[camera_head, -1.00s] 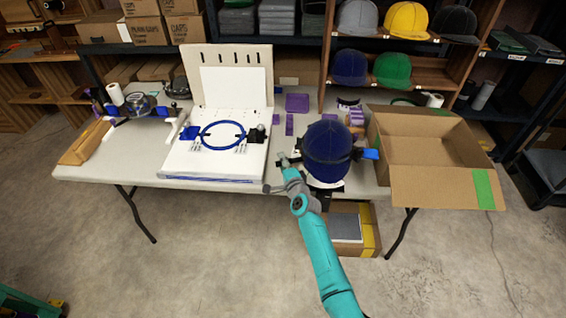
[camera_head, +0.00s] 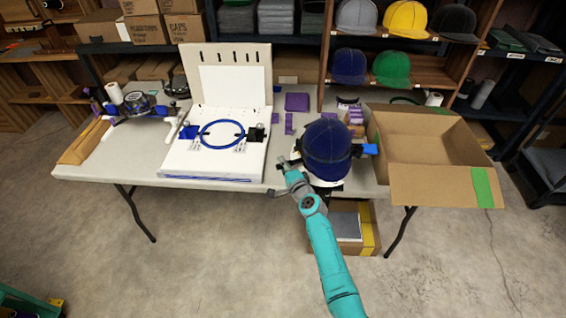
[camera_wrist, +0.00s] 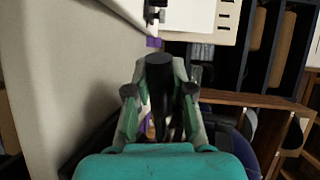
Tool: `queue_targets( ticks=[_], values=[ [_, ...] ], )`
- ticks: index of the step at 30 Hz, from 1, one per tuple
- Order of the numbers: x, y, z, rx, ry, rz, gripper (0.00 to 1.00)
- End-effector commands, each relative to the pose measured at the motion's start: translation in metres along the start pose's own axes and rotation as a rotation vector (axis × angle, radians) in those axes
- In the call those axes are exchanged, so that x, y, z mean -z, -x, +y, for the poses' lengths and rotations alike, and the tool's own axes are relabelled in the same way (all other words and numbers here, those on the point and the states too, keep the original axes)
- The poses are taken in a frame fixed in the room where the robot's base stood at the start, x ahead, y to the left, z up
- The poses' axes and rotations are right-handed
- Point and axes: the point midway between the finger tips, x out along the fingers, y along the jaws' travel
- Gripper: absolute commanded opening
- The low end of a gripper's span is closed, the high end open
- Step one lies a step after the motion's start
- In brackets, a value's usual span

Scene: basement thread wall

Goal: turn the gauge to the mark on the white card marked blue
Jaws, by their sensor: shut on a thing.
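My gripper (camera_head: 284,165) is at the table's front edge, just left of a dark blue cap (camera_head: 327,143) on a dark stand. In the wrist view my gripper (camera_wrist: 160,95) is shut on a black rounded handle (camera_wrist: 160,72). Whether this handle belongs to the gauge cannot be told. A white card (camera_head: 302,171) shows partly under the cap; its marks are too small to read. The white fixture (camera_head: 182,163) at left bears a blue ring (camera_head: 204,141), small white cards and clips.
An open cardboard box (camera_head: 430,185) stands right of the cap. Purple blocks (camera_head: 297,102) lie behind it. The table (camera_head: 100,168) holds rolls and tools at far left. Shelves with caps stand behind. The floor in front is mostly clear.

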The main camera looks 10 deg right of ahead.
Motion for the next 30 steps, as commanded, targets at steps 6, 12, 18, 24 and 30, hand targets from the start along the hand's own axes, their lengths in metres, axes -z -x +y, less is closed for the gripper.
queue_targets(
  ticks=[6,12,18,24,30],
  values=[
    [-0.001,0.011,0.004,-0.003,0.015,-0.06,0.0],
    [-0.001,0.022,0.007,-0.005,0.034,-0.129,0.0],
    [0.001,0.038,0.011,-0.007,0.061,-0.225,0.0],
    [0.004,0.053,0.015,-0.009,0.089,-0.322,0.0],
    [0.009,0.068,0.019,-0.011,0.115,-0.419,0.0]
  ],
)
